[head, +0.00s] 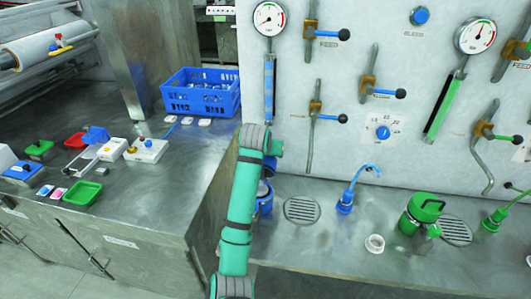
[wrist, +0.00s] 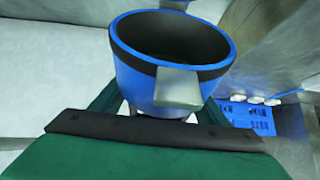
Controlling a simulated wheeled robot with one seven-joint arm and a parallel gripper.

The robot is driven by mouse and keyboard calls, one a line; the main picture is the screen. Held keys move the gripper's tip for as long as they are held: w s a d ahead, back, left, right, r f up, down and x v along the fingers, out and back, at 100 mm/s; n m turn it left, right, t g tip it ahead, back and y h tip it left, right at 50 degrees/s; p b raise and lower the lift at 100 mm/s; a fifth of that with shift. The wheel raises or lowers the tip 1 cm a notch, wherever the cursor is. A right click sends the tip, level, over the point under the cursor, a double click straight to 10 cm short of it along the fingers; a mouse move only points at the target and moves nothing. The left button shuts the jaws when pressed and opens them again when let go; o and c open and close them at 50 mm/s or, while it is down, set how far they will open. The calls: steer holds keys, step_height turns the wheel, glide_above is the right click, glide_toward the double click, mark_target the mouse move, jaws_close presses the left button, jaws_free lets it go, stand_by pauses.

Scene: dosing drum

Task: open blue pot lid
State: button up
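The blue pot (head: 265,207) stands on the steel counter, mostly hidden behind my arm in the head view. In the wrist view a blue round vessel (wrist: 150,82) with a black rim and a pale grey tab is open toward the camera, its inside dark. I cannot tell for sure whether it is the pot's body or its lid. My gripper (wrist: 160,112) is right at it, with green fingers spread to its left and right. The vessel hides the fingertips, so a grip on it cannot be made out.
A blue tap (head: 346,200) and a drain grate (head: 301,210) are right of the pot. A green lidded pot (head: 420,214) and a small white cup (head: 375,243) stand farther right. A gauge panel (head: 430,120) rises behind. A blue crate (head: 201,105) is on the left bench.

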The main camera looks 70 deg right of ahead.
steer(key=v, duration=1.1)
steer(key=shift+f, duration=0.1)
steer(key=shift+d, duration=0.1)
steer(key=shift+c, duration=0.3)
